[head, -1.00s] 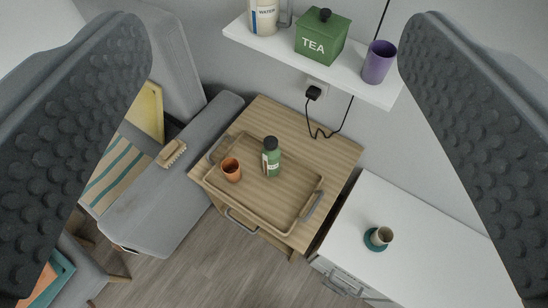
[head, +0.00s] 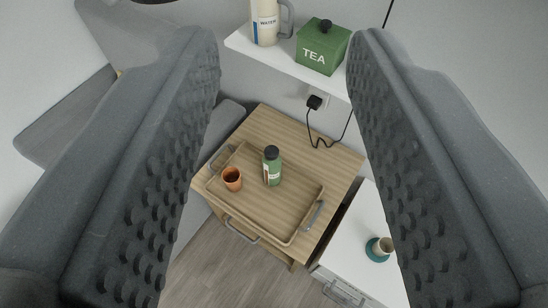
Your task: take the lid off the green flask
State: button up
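The green flask (head: 272,170) stands upright on a wooden tray, with a pale label on its side. Its black lid (head: 271,152) is on top. The wooden tray (head: 290,226) lies on a small wooden cabinet (head: 337,170). My gripper (head: 283,62) is open and empty. Its two dark, studded fingers frame the view left and right, above and well apart from the flask.
An orange cup (head: 232,179) stands on the tray left of the flask. A wall shelf (head: 280,64) holds a green tea box (head: 323,48) and a water jug (head: 266,22). A cup (head: 383,246) stands on a white surface at right.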

aim_at(272, 152)
jog(key=z, duration=2.85)
jog(key=k, duration=1.1)
jog(key=u, duration=1.85)
jog(key=i, duration=1)
jog(key=z, duration=0.05)
